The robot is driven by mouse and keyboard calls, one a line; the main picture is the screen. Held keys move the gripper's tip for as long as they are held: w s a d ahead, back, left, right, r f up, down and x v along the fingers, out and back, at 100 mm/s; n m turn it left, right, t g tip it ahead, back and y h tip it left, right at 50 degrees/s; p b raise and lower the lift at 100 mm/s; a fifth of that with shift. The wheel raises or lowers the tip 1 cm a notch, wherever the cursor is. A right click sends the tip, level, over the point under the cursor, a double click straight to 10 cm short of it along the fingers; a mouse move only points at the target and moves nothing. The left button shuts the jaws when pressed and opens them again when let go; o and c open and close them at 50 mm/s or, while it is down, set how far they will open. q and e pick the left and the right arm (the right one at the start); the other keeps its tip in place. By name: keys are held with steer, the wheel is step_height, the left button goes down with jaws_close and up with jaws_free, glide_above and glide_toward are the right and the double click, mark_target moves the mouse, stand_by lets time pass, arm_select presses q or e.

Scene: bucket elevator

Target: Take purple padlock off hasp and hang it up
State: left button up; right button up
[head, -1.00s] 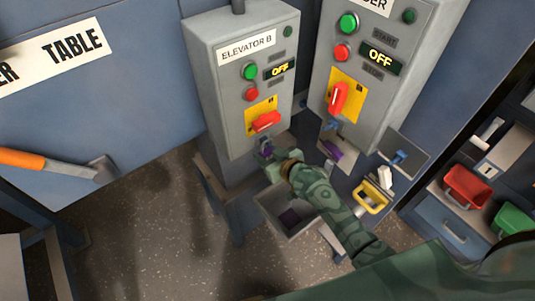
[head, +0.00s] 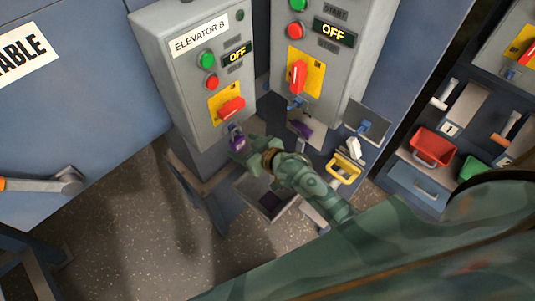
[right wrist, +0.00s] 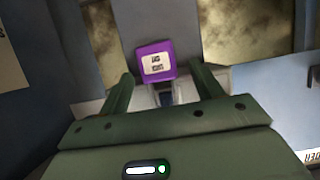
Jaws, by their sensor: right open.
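The purple padlock (head: 238,141) hangs below the red switch handle (head: 231,109) on the grey Elevator B box (head: 184,75). In the right wrist view the padlock (right wrist: 156,60) shows a white label and sits ahead of and between the finger tips. My right gripper (head: 242,154) is open just below and beside it; in the wrist view my gripper (right wrist: 163,83) has a finger on each side, with gaps visible. The hasp and shackle are too small or hidden to tell. My left gripper is not in view.
A second grey box (head: 318,60) with a red handle stands at right. An open grey bin (head: 262,197) is under my right arm. A yellow-framed item (head: 345,168), a red bin (head: 433,148) and a green bin (head: 474,168) are at right.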

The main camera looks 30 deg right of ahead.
steer(key=p+v, duration=0.2)
steer(key=v, duration=1)
steer(key=shift+s, duration=0.35)
steer(key=shift+f, duration=0.1)
